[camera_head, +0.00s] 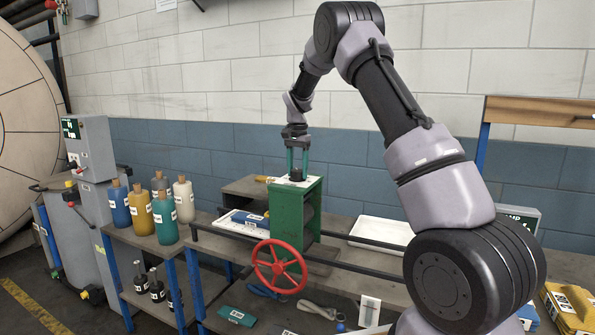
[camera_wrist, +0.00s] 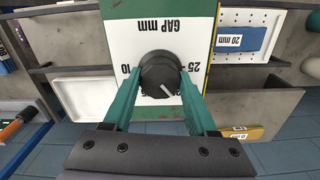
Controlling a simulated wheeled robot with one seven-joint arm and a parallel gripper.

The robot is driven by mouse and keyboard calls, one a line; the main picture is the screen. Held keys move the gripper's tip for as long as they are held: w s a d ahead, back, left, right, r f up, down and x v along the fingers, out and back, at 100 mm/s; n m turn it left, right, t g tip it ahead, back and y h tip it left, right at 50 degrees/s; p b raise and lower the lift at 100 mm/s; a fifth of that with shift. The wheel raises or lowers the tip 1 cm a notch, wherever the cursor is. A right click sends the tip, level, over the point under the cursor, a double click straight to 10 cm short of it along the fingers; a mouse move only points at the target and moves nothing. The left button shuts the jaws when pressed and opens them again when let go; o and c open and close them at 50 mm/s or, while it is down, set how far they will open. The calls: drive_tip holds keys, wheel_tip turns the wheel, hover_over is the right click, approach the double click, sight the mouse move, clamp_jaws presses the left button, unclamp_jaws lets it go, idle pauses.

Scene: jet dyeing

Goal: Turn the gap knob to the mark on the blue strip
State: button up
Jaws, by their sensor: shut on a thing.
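The gap knob (camera_wrist: 160,75) is black and round with a pale pointer line. It sits on a white dial plate (camera_wrist: 135,38) marked "GAP mm", with "10" and "25" legible. In the wrist view the pointer slants toward the lower right, near the "25" side. My gripper (camera_wrist: 158,88) has its two green fingers on either side of the knob, shut on it. In the head view my gripper (camera_head: 297,165) points down at the top of the green machine (camera_head: 309,225). A blue strip (camera_wrist: 241,38) labelled "20 mm" lies beside the machine; it also shows in the head view (camera_head: 249,219).
A red handwheel (camera_head: 279,267) is on the machine's front. Several bottles (camera_head: 165,218) stand on the left bench. A white tray (camera_head: 382,232) lies right of the machine. Black rails (camera_head: 345,267) run along the bench.

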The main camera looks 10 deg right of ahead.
sight(298, 170)
drive_tip(key=shift+m, duration=0.6)
drive_tip(key=o, duration=1.4)
drive_tip(key=shift+c, duration=0.2)
wheel_tip(298, 170, up, 11)
drive_tip(key=shift+f, duration=0.1)
